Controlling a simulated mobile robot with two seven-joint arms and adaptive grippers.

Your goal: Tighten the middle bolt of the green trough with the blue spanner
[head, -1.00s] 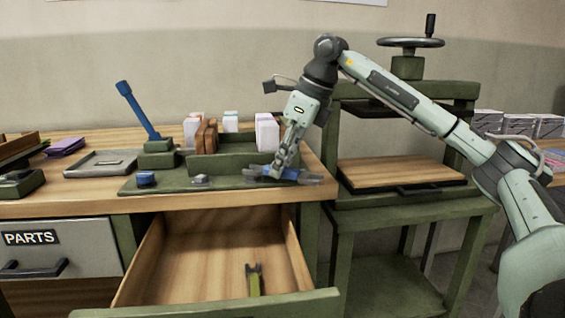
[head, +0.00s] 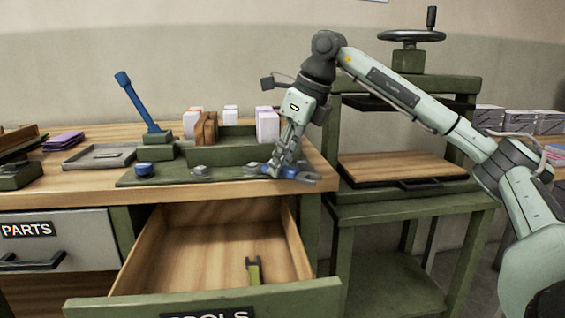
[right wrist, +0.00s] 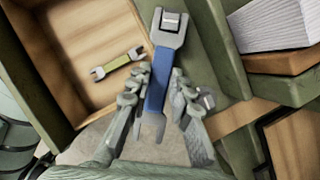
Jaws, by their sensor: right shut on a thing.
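The green trough (head: 225,152) stands near the front of the bench on a flat green base (head: 172,180). Along the base's front sit a blue-topped bolt (head: 144,168) at left and a grey bolt (head: 199,170) further right. My right gripper (head: 279,168) is shut on the blue spanner (right wrist: 158,80) around its blue handle, near the base's right end. In the right wrist view, the spanner's far open jaw lies around or just over a light grey bolt head (right wrist: 171,20); full seating cannot be told. My left gripper is out of view.
Below stands an open drawer (head: 212,298) with a yellow-green spanner (head: 254,271) inside. White and brown blocks (head: 206,130) stand in the trough. A blue lever (head: 135,100) and a grey tray (head: 98,157) are at left. A press (head: 408,190) stands to the right.

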